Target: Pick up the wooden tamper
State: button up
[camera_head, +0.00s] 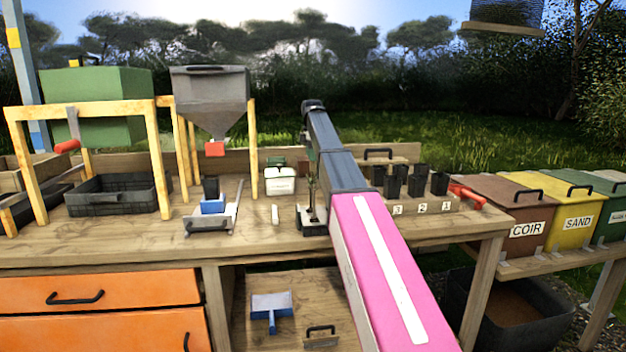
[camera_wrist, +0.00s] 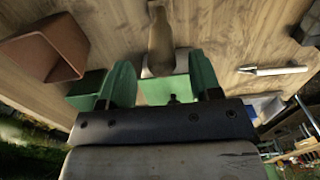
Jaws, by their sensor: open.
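In the wrist view, a wooden, bottle-shaped piece (camera_wrist: 160,35), which looks like the tamper's handle, is on or above the wooden bench top. Its lower end meets a pale block near the fingers. My gripper (camera_wrist: 165,75) is open, with one green finger on each side of that end. The handle lies in line with the gap, just beyond the fingertips. I cannot tell whether either finger touches it. A light green surface (camera_wrist: 166,90) shows between the fingers. In the head view my arm covers this area, and I cannot make out the tamper there.
A brown square pot (camera_wrist: 45,45) and a dark green one (camera_wrist: 88,88) are left of the fingers. A white pointed stick (camera_wrist: 272,70) lies right.

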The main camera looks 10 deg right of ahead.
aim_at(312, 172)
notch_tip(312, 172, down, 4)
jog(key=shift+s+f, duration=0.1)
grip_shut()
jog(key=shift+r, duration=0.2)
